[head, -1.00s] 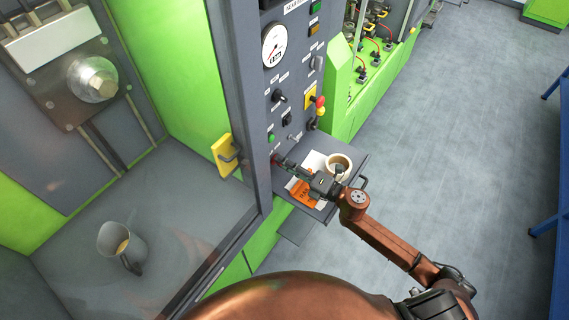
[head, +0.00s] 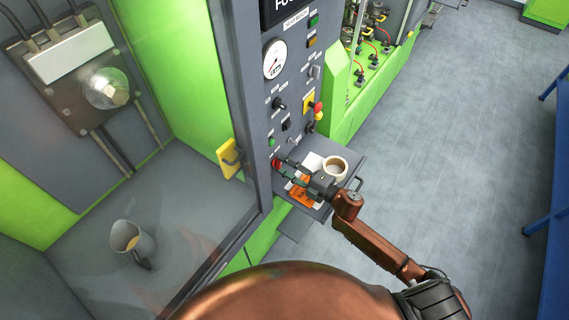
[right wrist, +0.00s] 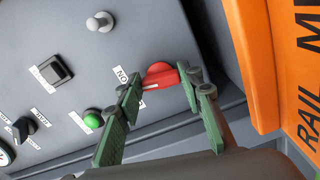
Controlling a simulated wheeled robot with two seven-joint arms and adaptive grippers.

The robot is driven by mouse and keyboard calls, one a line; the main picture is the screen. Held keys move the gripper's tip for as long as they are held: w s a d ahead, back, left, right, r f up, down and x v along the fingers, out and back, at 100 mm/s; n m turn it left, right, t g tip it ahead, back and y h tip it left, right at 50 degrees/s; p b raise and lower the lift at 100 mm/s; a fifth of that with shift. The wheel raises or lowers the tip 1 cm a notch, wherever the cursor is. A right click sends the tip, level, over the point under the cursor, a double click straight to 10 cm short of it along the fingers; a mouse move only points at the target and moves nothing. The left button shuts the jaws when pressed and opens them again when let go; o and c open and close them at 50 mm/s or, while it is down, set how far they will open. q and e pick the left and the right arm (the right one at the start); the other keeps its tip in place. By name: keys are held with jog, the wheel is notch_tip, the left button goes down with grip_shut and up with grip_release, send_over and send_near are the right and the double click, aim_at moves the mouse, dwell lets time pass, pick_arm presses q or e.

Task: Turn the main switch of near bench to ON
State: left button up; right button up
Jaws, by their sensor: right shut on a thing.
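The main switch is a red rotary knob (right wrist: 160,75) low on the grey control panel of the near bench, with a white "ON" label beside it in the right wrist view. It also shows as a small red spot (head: 276,163) in the head view. My right gripper (right wrist: 162,79) has its green-padded fingers on either side of the red knob and is shut on it. In the head view the right gripper (head: 284,168) reaches the panel from the right. The lower part of the knob's dial is partly hidden by the fingers. My left gripper is not in view.
A green button (right wrist: 93,121), a black rocker switch (right wrist: 56,69) and a toggle (right wrist: 100,21) sit near the knob. A small shelf (head: 350,157) below holds a white mug (head: 334,168) and an orange booklet (head: 303,192). A yellow door handle (head: 229,158) is left of the panel.

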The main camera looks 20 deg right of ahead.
jog(key=shift+m+p, duration=0.65)
jog(key=shift+m, duration=0.25)
jog(key=shift+f, duration=0.1)
jog(key=o, duration=1.2)
jog(key=shift+c, duration=0.2)
jog(key=shift+s+d, duration=0.2)
jog(key=shift+s, duration=0.05)
jog(key=v, duration=1.1)
jog(key=shift+s+d, duration=0.15)
jog(key=shift+s, duration=0.1)
